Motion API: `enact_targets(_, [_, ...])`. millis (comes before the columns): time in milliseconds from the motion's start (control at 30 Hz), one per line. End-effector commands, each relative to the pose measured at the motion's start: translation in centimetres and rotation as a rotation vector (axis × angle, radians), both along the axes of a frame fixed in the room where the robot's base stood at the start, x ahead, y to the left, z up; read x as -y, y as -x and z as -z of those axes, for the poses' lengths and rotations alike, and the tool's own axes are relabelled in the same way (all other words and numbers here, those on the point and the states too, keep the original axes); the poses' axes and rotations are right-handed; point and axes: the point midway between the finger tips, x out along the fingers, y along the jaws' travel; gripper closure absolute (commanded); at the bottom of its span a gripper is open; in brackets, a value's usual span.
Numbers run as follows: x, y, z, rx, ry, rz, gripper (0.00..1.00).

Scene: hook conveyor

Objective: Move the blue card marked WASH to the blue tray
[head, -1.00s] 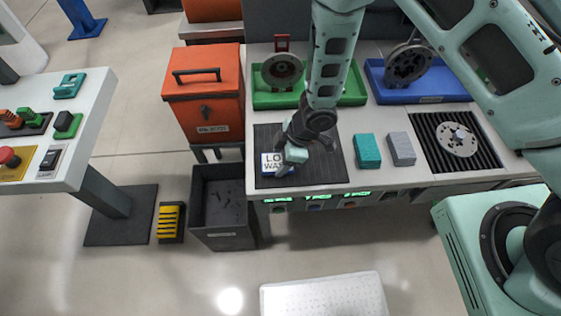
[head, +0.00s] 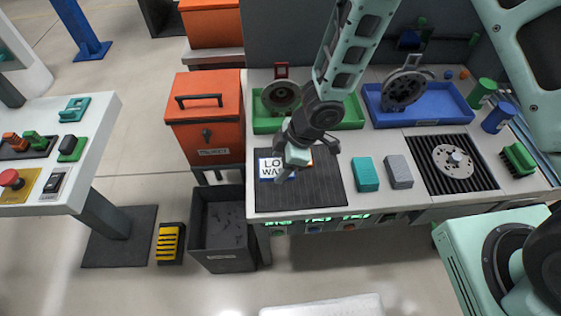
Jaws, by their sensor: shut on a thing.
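The card (head: 270,168) is white with a blue border in the head view, at the left of the black ribbed mat (head: 325,188). Its dark letters start with "LO" and "WA"; the rest is hidden behind my gripper. My gripper (head: 292,165) is shut on the card at its right side. I cannot tell whether the card touches the mat. The blue tray (head: 430,120) stands at the back right of the bench, with a grey disc-shaped part in it.
A green tray (head: 262,124) with a round part stands behind the mat. A teal block (head: 366,174) and a grey block (head: 399,171) lie right of it. A black grate with a metal disc (head: 453,158) is further right. Green and blue cylinders stand beside the blue tray.

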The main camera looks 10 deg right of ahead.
Motion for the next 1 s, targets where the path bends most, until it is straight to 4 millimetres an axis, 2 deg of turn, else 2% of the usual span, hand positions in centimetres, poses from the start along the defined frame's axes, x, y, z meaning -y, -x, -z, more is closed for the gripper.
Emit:
enact_targets(533, [0.0, 0.0, -2.2, 0.000, 0.000, 0.000, 0.63])
enact_targets(867, [0.1, 0.0, -2.1, 0.000, 0.000, 0.003, 0.63])
enact_targets(1000, [1.4, -1.0, -1.6, -0.005, 0.006, 0.089, 0.63])
